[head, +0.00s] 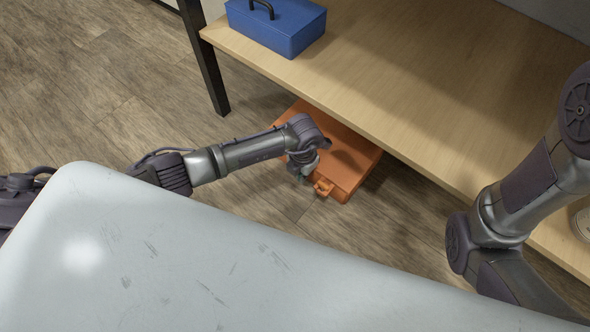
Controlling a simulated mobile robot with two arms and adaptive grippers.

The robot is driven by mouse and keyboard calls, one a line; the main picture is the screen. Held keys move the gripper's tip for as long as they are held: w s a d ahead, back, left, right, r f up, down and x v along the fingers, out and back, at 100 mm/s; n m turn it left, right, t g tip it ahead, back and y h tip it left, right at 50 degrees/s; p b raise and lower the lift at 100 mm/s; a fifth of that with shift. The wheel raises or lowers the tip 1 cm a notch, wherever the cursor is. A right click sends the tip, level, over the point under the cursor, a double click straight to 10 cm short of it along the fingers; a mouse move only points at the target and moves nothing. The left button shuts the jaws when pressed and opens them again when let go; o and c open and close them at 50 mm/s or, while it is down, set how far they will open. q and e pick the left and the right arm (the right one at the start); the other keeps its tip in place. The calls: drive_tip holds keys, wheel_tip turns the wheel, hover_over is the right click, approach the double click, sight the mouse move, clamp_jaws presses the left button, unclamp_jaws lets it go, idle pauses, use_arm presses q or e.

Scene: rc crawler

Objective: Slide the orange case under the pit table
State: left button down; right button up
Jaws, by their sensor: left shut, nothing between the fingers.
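The orange case (352,160) lies flat on the floor in the head view. Its far part is hidden beneath the front edge of the wooden pit table (420,75), and its near part sticks out in front. An orange handle (323,187) is on its near side. My left arm reaches in from the left, and my left gripper (301,177) points down at the case's near side, close to the handle. It is shut with nothing in it; I cannot tell whether it touches the case. My right arm shows at the right, but its gripper is out of view.
A blue toolbox (277,24) with a dark handle stands on the table's left end. A black table leg (205,65) stands left of the case. A round object (583,224) is partly visible at the right edge. Bare wooden floor (85,85) lies to the left.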

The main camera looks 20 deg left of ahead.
idle(0.3)
use_arm(q)
drive_tip(key=w+d+b, duration=0.1)
drive_tip(key=w, duration=0.1)
drive_tip(key=w+b, duration=0.1)
drive_tip(key=w, duration=0.1)
drive_tip(key=w+d+b, duration=0.1)
drive_tip(key=w+b, duration=0.1)
drive_tip(key=shift+w+d+f, duration=0.15)
drive_tip(key=shift+w+d, duration=0.15)
drive_tip(key=shift+d, duration=0.05)
drive_tip(key=shift+w+d+r, duration=0.15)
drive_tip(key=shift+w+r, duration=0.05)
drive_tip(key=shift+w, duration=0.2)
drive_tip(key=shift+s, duration=0.15)
